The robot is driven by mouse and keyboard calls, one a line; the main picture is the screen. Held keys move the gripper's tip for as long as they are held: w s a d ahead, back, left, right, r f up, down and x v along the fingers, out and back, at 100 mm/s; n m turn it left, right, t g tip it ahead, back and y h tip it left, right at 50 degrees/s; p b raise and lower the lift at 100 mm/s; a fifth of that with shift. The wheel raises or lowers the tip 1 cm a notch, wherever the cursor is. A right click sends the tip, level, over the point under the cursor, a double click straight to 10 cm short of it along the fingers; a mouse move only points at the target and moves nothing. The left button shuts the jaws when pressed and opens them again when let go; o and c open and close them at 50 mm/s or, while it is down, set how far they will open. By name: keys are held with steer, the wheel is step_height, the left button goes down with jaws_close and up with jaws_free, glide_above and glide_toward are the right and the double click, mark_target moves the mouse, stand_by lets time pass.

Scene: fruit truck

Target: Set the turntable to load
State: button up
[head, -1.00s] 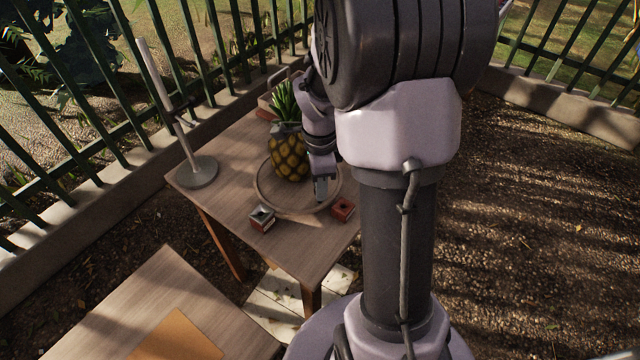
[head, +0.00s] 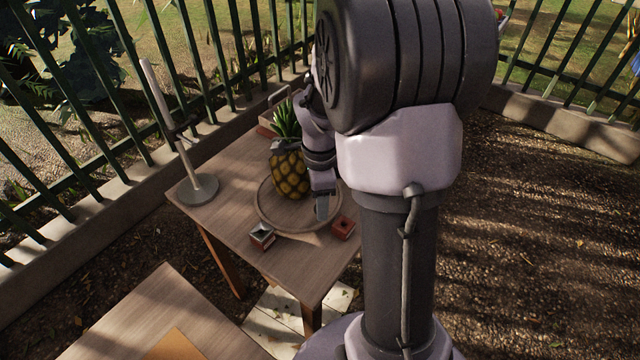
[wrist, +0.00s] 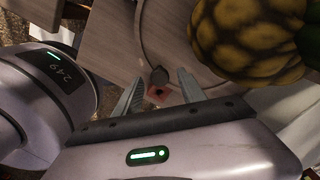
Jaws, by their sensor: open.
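The turntable (head: 261,212) is a round wooden disc with a raised rim on the small wooden table. A pineapple (head: 290,175) stands upright on it and fills the top right of the wrist view (wrist: 250,40). A small dark knob (wrist: 159,75) shows at the turntable's edge in the wrist view. A red block (head: 343,227) sits just outside the rim at the front right, and a grey-topped red block (head: 262,236) at the front left. My gripper (head: 322,212) is open over the turntable's right side; in the wrist view the knob appears between its fingers (wrist: 161,77), contact unclear.
A metal stand with an upright rod (head: 197,188) is on the table's left side. A handled wooden tray (head: 268,125) is behind the pineapple. A second wooden table (head: 140,310) is at the front left. A green fence (head: 215,60) runs behind.

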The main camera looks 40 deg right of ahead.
step_height(320, 180, up, 17)
steer(key=p, duration=0.6)
steer(key=shift+f+p, duration=0.2)
steer(key=shift+p, duration=0.1)
